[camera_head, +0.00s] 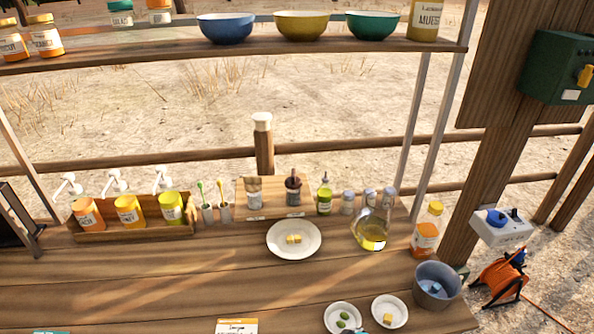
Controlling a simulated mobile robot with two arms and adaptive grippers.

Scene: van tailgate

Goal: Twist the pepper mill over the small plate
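I cannot single out the pepper mill for certain. Two small containers stand on a wooden tray (273,212) at the back of the counter: a brown-topped jar (293,190) on the right and a pale-labelled one with a tan top (254,193) on the left. A white plate (279,250) with yellow cubes lies in front of the tray. Two smaller white plates are at the front right: one with green pieces (333,312), one with a yellow cube (400,321). Neither of my grippers can be made out. A small bluish-grey piece at the bottom edge is too cut off to tell.
A wooden box (135,235) with pump bottles stands back left. A green bottle (324,201), several small shakers, a glass jug of yellow liquid (372,238), an orange-labelled bottle (425,232) and a grey bucket (437,285) stand right. A shelf (150,52) spans above. The front-left counter is mostly clear.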

